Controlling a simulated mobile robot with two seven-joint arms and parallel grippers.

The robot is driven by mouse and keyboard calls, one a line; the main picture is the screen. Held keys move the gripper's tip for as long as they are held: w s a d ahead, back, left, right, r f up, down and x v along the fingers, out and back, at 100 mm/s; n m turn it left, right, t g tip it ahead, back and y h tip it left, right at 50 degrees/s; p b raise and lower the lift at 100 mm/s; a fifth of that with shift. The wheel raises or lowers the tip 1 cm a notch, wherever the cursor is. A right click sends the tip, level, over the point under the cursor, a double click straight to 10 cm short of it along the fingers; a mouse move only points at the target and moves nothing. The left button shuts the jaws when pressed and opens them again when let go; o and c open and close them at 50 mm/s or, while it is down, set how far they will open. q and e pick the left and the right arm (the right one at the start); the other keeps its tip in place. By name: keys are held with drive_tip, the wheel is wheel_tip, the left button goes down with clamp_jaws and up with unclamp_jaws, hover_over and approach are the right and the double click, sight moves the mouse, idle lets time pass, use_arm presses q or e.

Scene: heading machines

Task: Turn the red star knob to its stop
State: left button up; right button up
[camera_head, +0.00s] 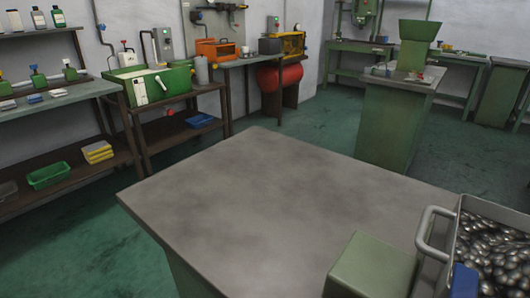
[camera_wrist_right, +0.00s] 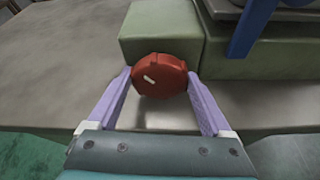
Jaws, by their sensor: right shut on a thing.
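The red star knob (camera_wrist_right: 159,75) shows in the right wrist view, on the near face of a green block (camera_wrist_right: 160,32). It has a small pale mark on its face, slanting from upper left to lower right. My right gripper (camera_wrist_right: 160,88) has its two pale purple fingers on either side of the knob and is shut on it. In the head view the green block (camera_head: 372,266) stands at the front right of the grey table, and the knob is hidden there. Neither gripper shows in the head view.
The grey table (camera_head: 260,190) is bare across its middle and left. A metal bin (camera_head: 455,240) of shiny metal parts stands right of the block, with a bent tube handle (camera_head: 428,232). A blue piece (camera_wrist_right: 250,28) shows above the knob's right. Benches stand behind.

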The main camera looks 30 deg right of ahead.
drive_tip(key=shift+s+d+f+m+t, duration=0.1)
drive_tip(key=shift+s+m+t, duration=0.05)
drive_tip(key=shift+m+t, duration=1)
drive_tip(key=shift+m, duration=0.25)
drive_tip(key=o, duration=1.2)
drive_tip(key=shift+c, duration=0.2)
drive_tip(key=v, duration=1)
drive_tip(key=shift+r, duration=0.25)
drive_tip(key=shift+d, duration=0.1)
